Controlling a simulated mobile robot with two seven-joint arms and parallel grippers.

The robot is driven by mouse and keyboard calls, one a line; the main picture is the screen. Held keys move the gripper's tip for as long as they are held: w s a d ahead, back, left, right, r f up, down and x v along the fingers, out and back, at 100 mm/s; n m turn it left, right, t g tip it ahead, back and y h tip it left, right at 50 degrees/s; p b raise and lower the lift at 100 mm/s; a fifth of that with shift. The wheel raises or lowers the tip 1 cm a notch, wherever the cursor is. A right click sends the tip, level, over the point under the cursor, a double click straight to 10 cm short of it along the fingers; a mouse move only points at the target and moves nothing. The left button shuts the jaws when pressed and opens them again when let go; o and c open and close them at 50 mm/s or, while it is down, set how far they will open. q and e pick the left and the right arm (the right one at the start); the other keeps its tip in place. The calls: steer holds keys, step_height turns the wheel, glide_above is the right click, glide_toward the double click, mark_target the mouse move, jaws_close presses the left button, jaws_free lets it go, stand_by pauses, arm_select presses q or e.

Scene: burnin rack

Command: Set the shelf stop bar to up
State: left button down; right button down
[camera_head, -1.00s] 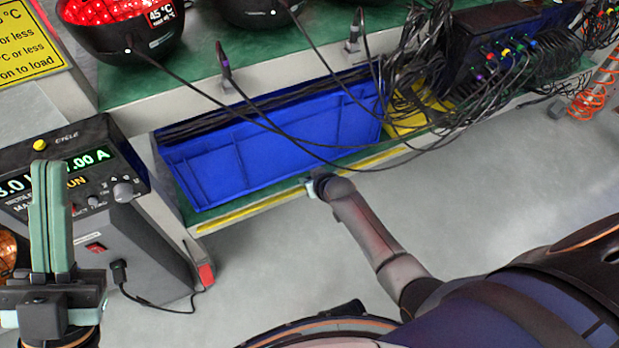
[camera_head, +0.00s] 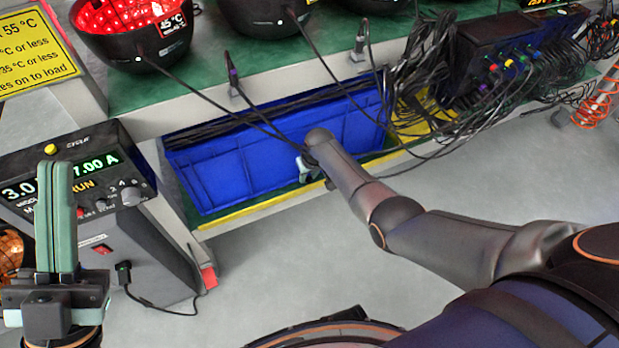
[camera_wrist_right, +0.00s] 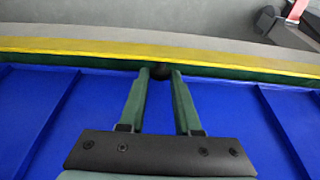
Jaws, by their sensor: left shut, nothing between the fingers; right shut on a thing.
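The shelf stop bar appears to be the yellow bar (camera_head: 255,207) along the front edge of the lower shelf. It also runs across the right wrist view (camera_wrist_right: 80,46). My right gripper (camera_wrist_right: 160,73) is at this edge, its green fingertips shut on a small dark round knob (camera_wrist_right: 161,71) beside the bar. In the head view my right gripper (camera_head: 308,170) is mostly hidden behind its arm, in front of the blue bin. Whether the bar is raised is unclear. My left gripper (camera_head: 56,166) is shut and empty, upright in front of the power supply.
A blue bin (camera_head: 225,172) stands on the lower shelf (camera_head: 370,158) behind the bar. Black cables (camera_head: 425,90) hang over the bin and shelf. A power supply (camera_head: 150,235) stands at the left. The grey floor (camera_head: 470,185) before the shelf is clear.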

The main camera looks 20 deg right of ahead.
steer(key=c, duration=0.6)
jaws_free()
steer(key=shift+c, duration=0.2)
steer(key=shift+r, duration=0.15)
